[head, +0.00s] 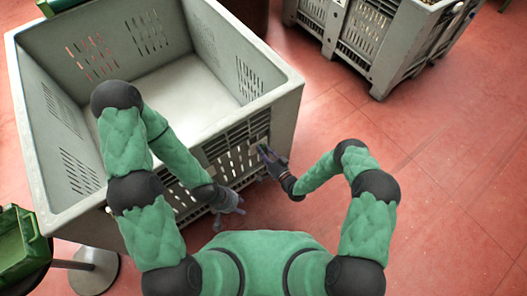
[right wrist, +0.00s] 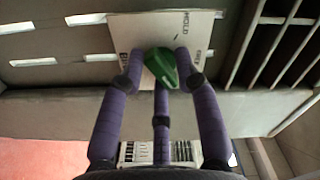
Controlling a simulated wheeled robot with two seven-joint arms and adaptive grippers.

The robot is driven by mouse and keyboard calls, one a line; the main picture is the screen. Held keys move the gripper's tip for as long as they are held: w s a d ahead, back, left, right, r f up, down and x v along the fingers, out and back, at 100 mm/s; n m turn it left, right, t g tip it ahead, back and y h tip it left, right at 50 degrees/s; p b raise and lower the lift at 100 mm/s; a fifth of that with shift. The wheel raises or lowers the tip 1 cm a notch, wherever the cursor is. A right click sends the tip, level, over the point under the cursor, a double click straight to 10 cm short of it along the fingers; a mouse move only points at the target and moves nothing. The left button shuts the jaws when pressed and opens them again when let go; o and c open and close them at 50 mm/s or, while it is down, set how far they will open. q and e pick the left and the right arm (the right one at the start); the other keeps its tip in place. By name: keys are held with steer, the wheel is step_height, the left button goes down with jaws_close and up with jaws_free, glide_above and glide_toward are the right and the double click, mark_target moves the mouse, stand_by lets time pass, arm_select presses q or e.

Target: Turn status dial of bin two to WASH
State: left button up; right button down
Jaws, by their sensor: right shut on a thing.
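A large, empty grey bin (head: 285,90) stands in front of me. In the right wrist view its wall carries a pale dial plate (right wrist: 207,30) with HOLD printed near one edge. Other lettering at its sides is partly hidden by my fingers. A green dial knob (right wrist: 160,68) sits on the plate. My right gripper (head: 265,153) is at the bin's near wall, and in its wrist view (right wrist: 162,85) its purple fingers are shut around the knob. I cannot tell which word the knob points to. My left gripper (head: 232,207) is open and empty, low by the same wall.
Another grey bin (head: 385,55) with brown contents stands at the upper right. A green crate (head: 20,245) and a round grey stand base (head: 95,272) are at the lower left. The red floor (head: 450,170) on the right is clear.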

steer(key=shift+w+d+f, duration=0.1)
steer(key=shift+d+f, duration=0.1)
steer(key=shift+d, duration=0.05)
steer(key=c, duration=1.1)
jaws_free()
steer(key=shift+a, duration=0.1)
steer(key=v, duration=1.2)
